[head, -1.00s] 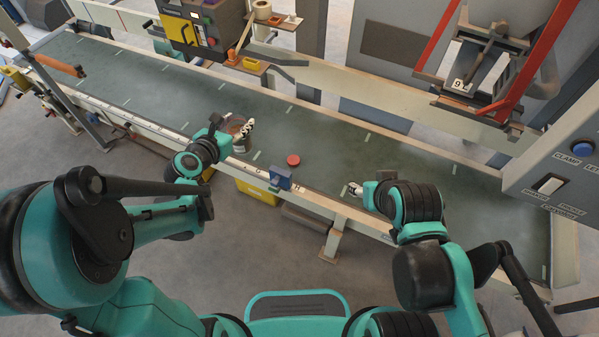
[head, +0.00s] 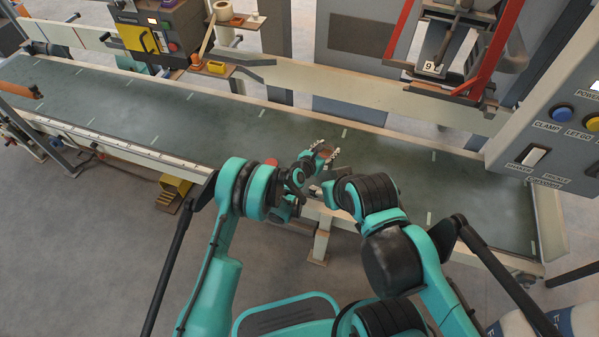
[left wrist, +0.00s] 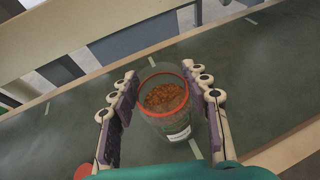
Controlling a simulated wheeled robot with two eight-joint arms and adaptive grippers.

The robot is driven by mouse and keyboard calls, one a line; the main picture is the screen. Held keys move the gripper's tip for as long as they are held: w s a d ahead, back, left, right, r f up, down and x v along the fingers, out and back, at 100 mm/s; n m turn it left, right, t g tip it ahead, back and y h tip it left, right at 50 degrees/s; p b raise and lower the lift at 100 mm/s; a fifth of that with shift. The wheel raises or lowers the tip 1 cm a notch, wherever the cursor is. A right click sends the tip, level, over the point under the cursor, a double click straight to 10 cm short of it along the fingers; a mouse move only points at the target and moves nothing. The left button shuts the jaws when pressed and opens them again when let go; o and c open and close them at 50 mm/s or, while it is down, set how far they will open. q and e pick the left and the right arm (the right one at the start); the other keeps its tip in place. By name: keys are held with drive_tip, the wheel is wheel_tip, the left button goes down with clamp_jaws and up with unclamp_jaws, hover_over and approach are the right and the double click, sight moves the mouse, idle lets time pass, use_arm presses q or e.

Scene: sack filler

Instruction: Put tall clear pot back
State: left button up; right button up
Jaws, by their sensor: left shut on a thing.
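The tall clear pot (left wrist: 170,118) stands out in the left wrist view, with a red rim and brown granules inside. My left gripper (left wrist: 165,98) is shut on it, with a pad-lined finger on each side. In the head view the left gripper (head: 322,158) is over the green conveyor belt, and the pot is small and mostly covered by the fingers. I cannot tell whether the pot touches the belt. My right gripper (head: 316,190) is at the belt's near edge, largely hidden by the arms, so its jaws cannot be read.
A red disc (left wrist: 83,171) lies on the belt (head: 220,125) beside the left gripper. A control panel (head: 560,150) with buttons stands at the right. A red-framed filler spout (head: 440,60) rises behind the belt. The belt to the right is clear.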

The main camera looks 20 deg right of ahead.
use_arm(q)
drive_tip(key=w+a+f+b, duration=0.6)
drive_tip(key=w+a+f, duration=0.1)
drive_tip(key=f, duration=0.4)
drive_tip(key=shift+w+a, duration=0.2)
drive_tip(key=shift+a, duration=0.5)
use_arm(e)
wheel_tip(320, 180, down, 6)
use_arm(q)
drive_tip(key=shift+f, duration=0.2)
drive_tip(key=o, duration=1.4)
drive_tip(key=shift+o, duration=0.2)
